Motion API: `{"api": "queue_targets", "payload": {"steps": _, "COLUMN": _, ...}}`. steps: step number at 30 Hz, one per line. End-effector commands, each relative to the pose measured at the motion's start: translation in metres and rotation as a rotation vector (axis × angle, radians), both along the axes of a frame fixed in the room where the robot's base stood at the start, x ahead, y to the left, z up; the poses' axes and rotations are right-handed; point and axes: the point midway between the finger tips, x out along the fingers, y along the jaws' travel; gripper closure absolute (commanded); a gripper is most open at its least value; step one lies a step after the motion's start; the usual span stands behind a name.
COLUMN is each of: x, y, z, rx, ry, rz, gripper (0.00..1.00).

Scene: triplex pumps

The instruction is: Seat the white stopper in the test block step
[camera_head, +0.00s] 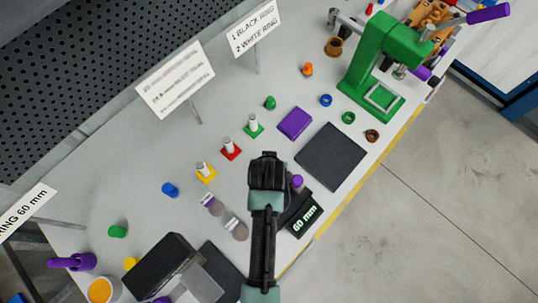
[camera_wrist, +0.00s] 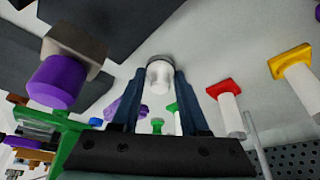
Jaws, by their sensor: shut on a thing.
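My gripper (camera_wrist: 159,74) is shut on the white stopper (camera_wrist: 161,82), a short white cylinder with a greyish rim, held between the two dark fingertips in the wrist view. In the head view my gripper (camera_head: 267,172) is over the middle of the bench, and its hand hides the stopper and fingertips. A purple plug (camera_head: 297,181) shows beside the hand. In the wrist view a purple cylinder (camera_wrist: 55,82) sits against a grey-brown block (camera_wrist: 75,45).
Stands with white posts are near the hand: green (camera_head: 253,126), red (camera_head: 231,150) and yellow (camera_head: 206,173). A dark mat (camera_head: 331,156) and purple pad (camera_head: 294,123) lie to the right. A green press (camera_head: 370,65) stands at upper right. A black box (camera_head: 160,265) is at lower left.

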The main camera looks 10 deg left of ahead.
Motion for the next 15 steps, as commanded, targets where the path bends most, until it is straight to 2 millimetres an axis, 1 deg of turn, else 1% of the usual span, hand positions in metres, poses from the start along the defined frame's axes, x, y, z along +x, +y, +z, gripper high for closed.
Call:
{"api": "queue_targets", "payload": {"steps": 4, "x": 0.0002, "y": 0.0001, "z": -0.0037, "rx": 0.000, "ry": 0.000, "rz": 0.000, "gripper": 1.00}}
{"api": "queue_targets", "payload": {"steps": 5, "x": 0.0002, "y": 0.0001, "z": -0.0032, "rx": 0.000, "ry": 0.000, "rz": 0.000, "gripper": 0.52}}
{"api": "queue_targets", "payload": {"steps": 9, "x": 0.0002, "y": 0.0000, "z": -0.0027, "rx": 0.000, "ry": 0.000, "rz": 0.000, "gripper": 0.27}}
{"api": "queue_targets", "payload": {"steps": 10, "x": 0.0002, "y": 0.0000, "z": -0.0027, "rx": 0.000, "ry": 0.000, "rz": 0.000, "gripper": 0.26}}
{"api": "queue_targets", "payload": {"steps": 15, "x": 0.0000, "y": 0.0000, "z": -0.0027, "rx": 0.000, "ry": 0.000, "rz": 0.000, "gripper": 0.26}}
